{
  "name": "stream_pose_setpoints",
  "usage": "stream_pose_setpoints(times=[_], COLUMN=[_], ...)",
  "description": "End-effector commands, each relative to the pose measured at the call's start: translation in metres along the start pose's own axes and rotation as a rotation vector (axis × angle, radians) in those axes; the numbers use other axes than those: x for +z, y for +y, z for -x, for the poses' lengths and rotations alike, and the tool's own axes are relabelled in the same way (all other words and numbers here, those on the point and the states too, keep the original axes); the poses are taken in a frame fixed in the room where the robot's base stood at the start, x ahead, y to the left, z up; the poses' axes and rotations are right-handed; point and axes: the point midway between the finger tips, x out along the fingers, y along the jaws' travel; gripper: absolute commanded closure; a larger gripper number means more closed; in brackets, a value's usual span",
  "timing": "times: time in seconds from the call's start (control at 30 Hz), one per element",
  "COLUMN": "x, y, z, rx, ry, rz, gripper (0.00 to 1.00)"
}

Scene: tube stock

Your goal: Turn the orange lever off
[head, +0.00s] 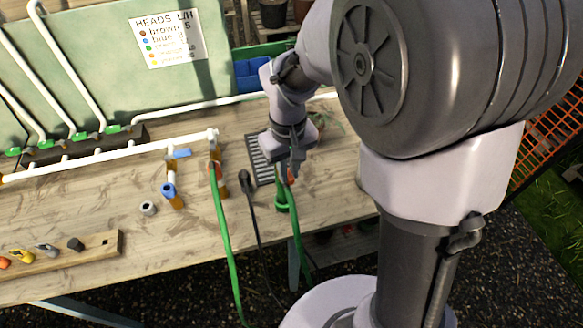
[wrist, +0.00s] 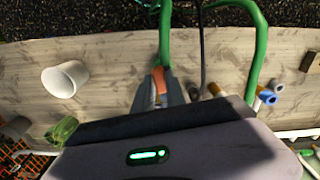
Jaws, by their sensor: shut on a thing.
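The orange lever (head: 291,175) sits by a green hose (head: 297,235) near the front edge of the wooden bench, mostly hidden by my gripper in the head view. The lever also shows in the wrist view (wrist: 158,83), lying between the dark fingertips, with the hose running away from it. My gripper (head: 288,163) reaches down over the bench and is shut on the lever; it also shows in the wrist view (wrist: 165,92). The valve body under the lever is largely hidden.
A second green hose (head: 224,235) and a black cable (head: 255,215) hang to the left. White pipework with a blue lever (head: 181,153) stands further left. A white cup (wrist: 64,80) and a green item (wrist: 62,131) are near my gripper. A dark grate (head: 262,165) lies behind.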

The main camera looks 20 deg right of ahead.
Motion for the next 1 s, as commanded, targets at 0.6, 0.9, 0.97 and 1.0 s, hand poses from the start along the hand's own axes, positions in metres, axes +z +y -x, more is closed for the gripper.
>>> stream_pose_setpoints(times=[0.6, 0.9, 0.97, 1.0], x=[-0.0011, -0.0011, -0.0011, -0.0011], y=[-0.0071, -0.0072, -0.0072, -0.0072], z=[0.0002, 0.0003, 0.0003, 0.0003], rx=[0.0, 0.0, 0.0, 0.0], ry=[0.001, 0.001, 0.001, 0.001], rz=[-0.199, -0.202, -0.201, -0.201], gripper=[1.0, 1.0, 1.0, 0.8])
